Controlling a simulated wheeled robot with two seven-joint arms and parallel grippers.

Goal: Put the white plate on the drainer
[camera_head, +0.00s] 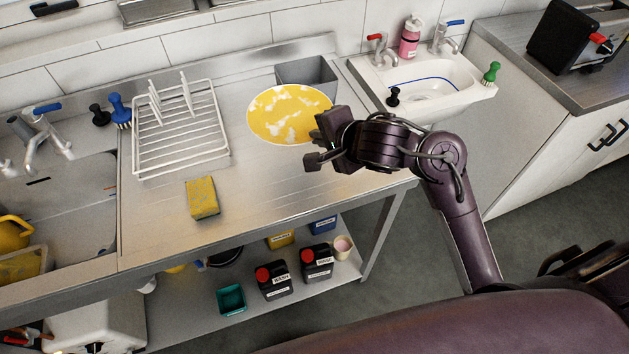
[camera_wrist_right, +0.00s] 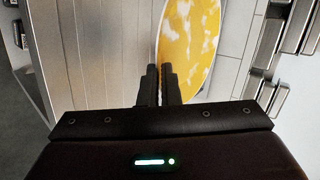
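The white plate (camera_head: 285,112), its face largely covered in yellow, is raised in front of the grey tub. My right gripper (camera_head: 320,140) is at the plate's right edge. In the right wrist view the two fingers (camera_wrist_right: 159,80) are close together with the plate's rim (camera_wrist_right: 188,45) between them. The white wire drainer (camera_head: 180,145) stands on the steel counter to the left of the plate, with white upright parts at its back. The plate is apart from the drainer. My left gripper is not in view.
A yellow sponge (camera_head: 202,198) lies on the counter in front of the drainer. A grey tub (camera_head: 308,74) stands behind the plate. A blue brush (camera_head: 118,110) stands left of the drainer, by the left sink (camera_head: 75,205). The counter between sponge and plate is clear.

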